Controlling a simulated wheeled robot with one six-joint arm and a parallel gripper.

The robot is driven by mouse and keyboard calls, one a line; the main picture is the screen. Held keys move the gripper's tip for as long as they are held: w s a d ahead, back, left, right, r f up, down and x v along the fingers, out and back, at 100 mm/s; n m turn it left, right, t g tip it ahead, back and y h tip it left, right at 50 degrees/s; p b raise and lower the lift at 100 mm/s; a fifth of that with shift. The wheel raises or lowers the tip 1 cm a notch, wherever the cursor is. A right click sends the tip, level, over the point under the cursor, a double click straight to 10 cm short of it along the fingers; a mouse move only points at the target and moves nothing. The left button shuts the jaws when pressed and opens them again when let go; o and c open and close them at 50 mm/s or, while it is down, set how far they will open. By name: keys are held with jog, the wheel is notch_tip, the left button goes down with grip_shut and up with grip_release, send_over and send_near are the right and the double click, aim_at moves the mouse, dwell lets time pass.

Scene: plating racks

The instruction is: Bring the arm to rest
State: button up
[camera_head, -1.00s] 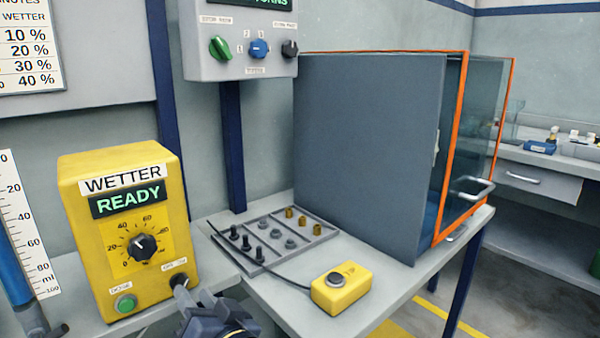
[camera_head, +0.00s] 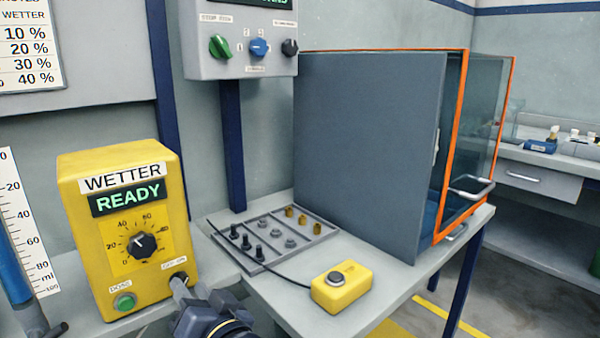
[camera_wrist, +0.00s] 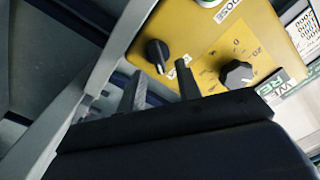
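My gripper (camera_head: 190,291) is low in the head view, in front of the lower right corner of the yellow wetter box (camera_head: 82,235). In the wrist view its two fingers (camera_wrist: 158,88) stand apart with nothing between them, so it is open. Beyond the fingertips is the small black switch knob (camera_wrist: 157,52) on the wetter's face. In the head view this knob (camera_head: 179,277) is close behind a fingertip; whether they touch I cannot tell. The larger dial (camera_head: 142,244) and the green button (camera_head: 124,302) are clear of the gripper. The wetter's display (camera_head: 128,199) reads READY.
A grey rack (camera_head: 318,239) with black, grey and brass pieces stands on the bench, beside a yellow button box (camera_head: 342,288) on a cable. Behind is a large grey panel (camera_head: 368,150) with an orange-framed enclosure. A control box (camera_head: 240,66) hangs above. A graduated cylinder (camera_head: 14,275) stands left.

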jog(key=shift+x, duration=0.9)
jog(key=shift+a+r+n+p, duration=0.1)
jog(key=shift+r+n+p, duration=0.15)
jog(key=shift+p, duration=0.4)
jog(key=n+p, duration=0.3)
jog(key=p, duration=0.1)
jog(key=shift+s+n, duration=0.15)
jog(key=shift+n, duration=0.2)
jog(key=n+p, duration=0.2)
jog(key=p, duration=0.1)
jog(key=n+p, duration=0.3)
jog(key=shift+s+a, duration=0.15)
jog(key=shift+a, duration=0.05)
jog(key=s+d+f+h, duration=0.1)
jog(key=s+d, duration=0.6)
jog(key=s, duration=0.2)
jog(key=shift+d+m, duration=0.3)
